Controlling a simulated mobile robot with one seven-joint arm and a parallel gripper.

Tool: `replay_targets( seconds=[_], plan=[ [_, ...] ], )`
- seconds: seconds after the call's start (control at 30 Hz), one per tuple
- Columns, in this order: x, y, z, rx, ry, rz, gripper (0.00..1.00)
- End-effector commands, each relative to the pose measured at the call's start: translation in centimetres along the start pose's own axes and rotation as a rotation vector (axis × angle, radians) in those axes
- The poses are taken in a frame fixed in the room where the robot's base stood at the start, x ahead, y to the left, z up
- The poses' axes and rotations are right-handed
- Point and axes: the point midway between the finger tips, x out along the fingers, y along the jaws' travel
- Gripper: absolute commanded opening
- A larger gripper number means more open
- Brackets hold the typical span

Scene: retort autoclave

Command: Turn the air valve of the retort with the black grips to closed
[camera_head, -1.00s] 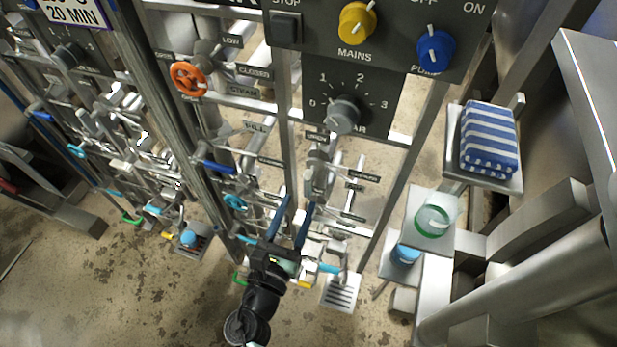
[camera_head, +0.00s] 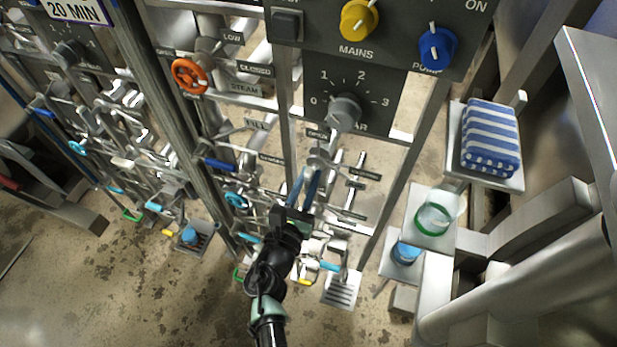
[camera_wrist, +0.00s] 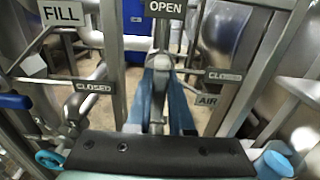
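The air valve (camera_wrist: 158,62) is a grey metal fitting, high in the middle of the wrist view. Its OPEN sign (camera_wrist: 165,9) is above it, its CLOSED sign (camera_wrist: 223,76) to its right, and the AIR sign (camera_wrist: 207,99) lower right. My gripper (camera_head: 308,172) is at this valve in the head view. Its two blue fingers are on either side of the valve's grey handle (camera_wrist: 157,108), with little gap, and look shut on it. The fingers hide much of the handle. I cannot make out a black grip or the exact lever angle.
Left of the air valve is the fill valve with a blue lever (camera_head: 220,165). An orange wheel (camera_head: 189,76) and a knob panel (camera_head: 352,98) are above. A shelf with a striped towel (camera_head: 490,138) and a glass beaker (camera_head: 437,211) stand at right. Pipes and rails crowd my gripper.

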Motion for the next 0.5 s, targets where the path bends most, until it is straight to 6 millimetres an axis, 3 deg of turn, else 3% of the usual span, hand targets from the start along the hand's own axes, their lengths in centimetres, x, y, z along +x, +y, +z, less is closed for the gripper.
replay_targets(
  seconds=[0.5],
  plan=[
    [-0.04, -0.03, -0.13, 0.025, 0.000, 0.000, 0.00]
  ],
)
